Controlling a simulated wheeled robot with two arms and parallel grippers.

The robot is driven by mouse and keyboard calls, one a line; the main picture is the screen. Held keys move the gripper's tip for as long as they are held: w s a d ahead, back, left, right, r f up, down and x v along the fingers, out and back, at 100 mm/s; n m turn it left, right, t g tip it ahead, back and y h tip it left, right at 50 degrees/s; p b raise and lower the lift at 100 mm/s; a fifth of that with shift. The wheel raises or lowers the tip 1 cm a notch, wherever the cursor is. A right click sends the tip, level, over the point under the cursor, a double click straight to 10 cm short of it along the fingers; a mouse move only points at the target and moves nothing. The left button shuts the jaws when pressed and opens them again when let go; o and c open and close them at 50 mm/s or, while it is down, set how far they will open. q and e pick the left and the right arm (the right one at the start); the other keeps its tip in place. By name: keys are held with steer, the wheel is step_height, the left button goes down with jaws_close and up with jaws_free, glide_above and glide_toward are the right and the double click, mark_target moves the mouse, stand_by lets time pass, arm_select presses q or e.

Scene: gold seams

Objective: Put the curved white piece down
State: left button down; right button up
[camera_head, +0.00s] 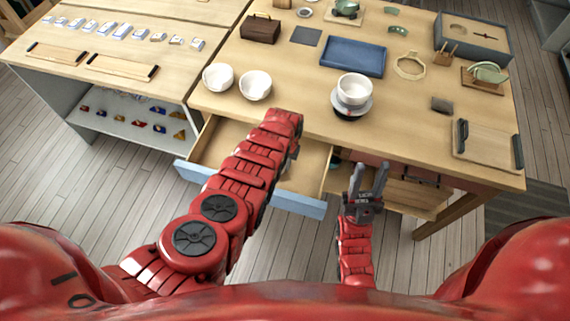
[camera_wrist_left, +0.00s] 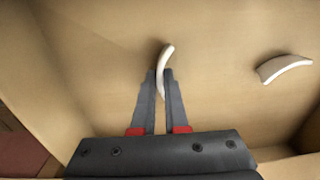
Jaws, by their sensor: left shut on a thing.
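The curved white piece (camera_wrist_left: 166,54) is a thin arc that stands between the two fingers of my left gripper (camera_wrist_left: 160,76) in the left wrist view. The gripper is shut on it, inside a wooden drawer (camera_head: 311,176). I cannot tell whether the piece touches the drawer's floor. A second pale curved piece (camera_wrist_left: 285,67) lies apart on the drawer floor, to the right. In the head view my left arm hides the gripper and the held piece. My right gripper (camera_head: 369,178) is open and empty in front of the table, right of the drawer.
The drawer is pulled out, with a blue front (camera_head: 301,204). On the table above stand two white bowls (camera_head: 218,77), a bowl on a round stand (camera_head: 354,90) and a blue tray (camera_head: 353,56). Drawer walls rise close to the left gripper.

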arm_select(q)
steer(key=c, duration=0.9)
jaws_free()
steer(key=shift+f, duration=0.15)
steer(key=shift+c, duration=0.2)
step_height(320, 180, up, 4)
steer(key=p, duration=0.4)
steer(key=shift+d+r, duration=0.1)
steer(key=shift+r, duration=0.15)
step_height(320, 180, up, 3)
steer(key=shift+f, duration=0.2)
steer(key=shift+r, duration=0.35)
steer(key=shift+s+d+r+b, duration=0.1)
steer(key=shift+r+b, duration=0.2)
steer(key=shift+r, duration=1.95)
